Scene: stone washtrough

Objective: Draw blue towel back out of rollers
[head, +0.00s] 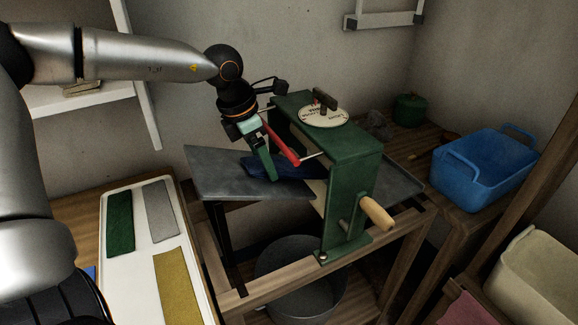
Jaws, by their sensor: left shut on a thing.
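The blue towel (285,168) lies on the grey feed board (215,172) at the left side of the green wringer (340,150). Its right part reaches toward the rollers, which the wringer's frame mostly hides. My left gripper (267,165) points down at the towel's left part and is shut on it. My right gripper is not in view.
A white tray (148,296) with green, grey and yellow cloths lies at the left. A metal bucket (296,270) stands under the wringer. A blue basket (484,172) and a cream tub (535,275) are at the right. A white shelf (95,98) is behind my left arm.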

